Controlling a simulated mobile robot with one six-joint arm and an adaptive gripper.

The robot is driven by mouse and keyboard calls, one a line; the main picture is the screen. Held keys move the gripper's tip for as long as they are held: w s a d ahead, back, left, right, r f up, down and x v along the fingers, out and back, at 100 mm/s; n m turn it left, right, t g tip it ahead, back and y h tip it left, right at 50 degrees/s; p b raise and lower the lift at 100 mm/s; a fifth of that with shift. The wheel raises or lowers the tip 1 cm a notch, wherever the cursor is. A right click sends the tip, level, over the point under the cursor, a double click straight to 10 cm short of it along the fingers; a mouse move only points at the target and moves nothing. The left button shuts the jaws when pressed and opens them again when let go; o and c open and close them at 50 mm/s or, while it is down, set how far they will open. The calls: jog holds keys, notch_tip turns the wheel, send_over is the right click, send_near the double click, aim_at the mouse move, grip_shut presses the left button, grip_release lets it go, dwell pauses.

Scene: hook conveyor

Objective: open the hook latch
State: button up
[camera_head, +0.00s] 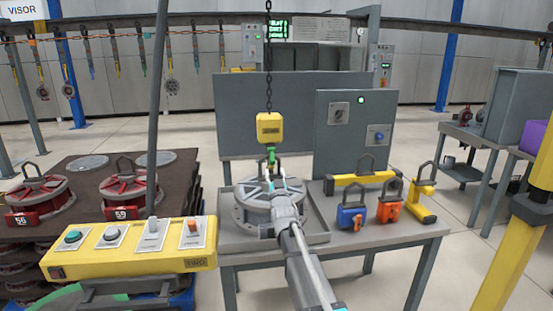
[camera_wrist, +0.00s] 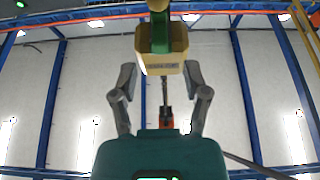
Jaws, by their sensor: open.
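A yellow hook block (camera_head: 269,127) hangs on a dark chain, with a green hook (camera_head: 271,157) below it. The hook is just above a grey round part (camera_head: 254,212) with a handle, on the table. Whether the hook is through the handle, and how the latch stands, is too small to tell. My gripper (camera_head: 277,181) is over the grey part, just below the hook. In the wrist view my gripper (camera_wrist: 163,88) has its fingers spread apart, with the yellow block (camera_wrist: 162,67) and green hook (camera_wrist: 160,32) seen between and above them. I see no contact.
A yellow button console (camera_head: 130,262) is at front left. Red parts numbered 56 and 59 (camera_head: 130,187) sit on a dark pallet behind it. A grey control panel (camera_head: 355,135) stands behind the table. Blue (camera_head: 351,217) and orange (camera_head: 389,209) padlock-like items are on the table's right side.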

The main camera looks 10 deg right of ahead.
aim_at(273, 164)
jog(key=shift+p+x, duration=1)
jog(key=shift+x, duration=2.15)
